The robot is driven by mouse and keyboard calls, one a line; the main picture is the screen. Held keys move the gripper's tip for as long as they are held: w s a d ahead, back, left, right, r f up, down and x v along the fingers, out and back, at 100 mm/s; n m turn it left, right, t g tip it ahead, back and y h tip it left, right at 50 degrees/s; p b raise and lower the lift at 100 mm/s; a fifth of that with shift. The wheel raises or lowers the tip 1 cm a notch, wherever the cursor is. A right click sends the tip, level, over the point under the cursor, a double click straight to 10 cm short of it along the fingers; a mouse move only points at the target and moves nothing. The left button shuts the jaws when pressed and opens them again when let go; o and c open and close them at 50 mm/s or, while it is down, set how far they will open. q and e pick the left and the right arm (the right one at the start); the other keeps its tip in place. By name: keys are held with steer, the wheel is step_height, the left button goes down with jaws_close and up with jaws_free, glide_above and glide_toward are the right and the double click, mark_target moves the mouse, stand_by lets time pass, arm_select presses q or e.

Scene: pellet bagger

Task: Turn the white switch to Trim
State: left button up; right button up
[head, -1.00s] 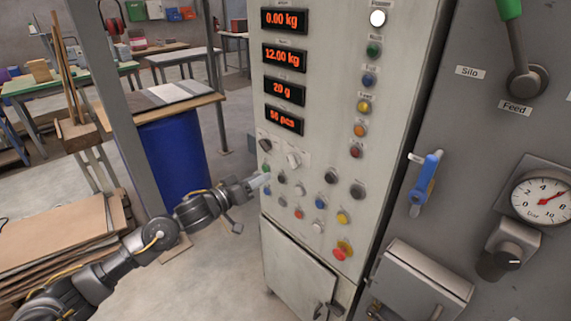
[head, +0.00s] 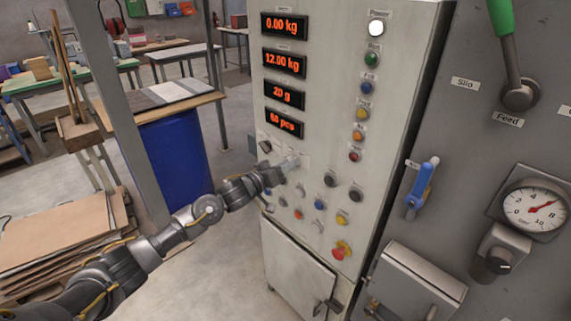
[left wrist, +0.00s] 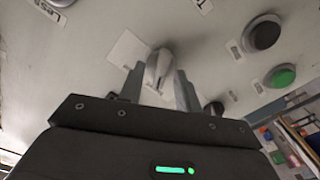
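The white switch (left wrist: 159,68) is a pale rotary knob on a light plate on the cabinet front. In the left wrist view it stands between the two fingers of my left gripper (left wrist: 158,88). The fingers are apart, one on each side of the knob, with small gaps seeming to show. In the head view my left gripper (head: 286,166) reaches the panel from the left and covers most of the switch. The label marks around the switch, including Trim, are not readable. My right gripper is not in view.
A black knob (head: 265,146) sits just left of the switch. Several push buttons, including a blue one (head: 320,205) and a red stop button (head: 341,250), lie below. Red displays (head: 284,62) are above. A blue-handled valve (head: 422,187) is on the grey panel at right.

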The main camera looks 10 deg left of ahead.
arm_select(q)
jaws_close()
stand_by(0.5)
steer(key=m+b, duration=0.4)
steer(key=m, duration=0.7)
steer(key=shift+s+d+m, duration=0.1)
steer(key=shift+d+m, duration=0.05)
steer(key=shift+m, duration=0.45)
jaws_free()
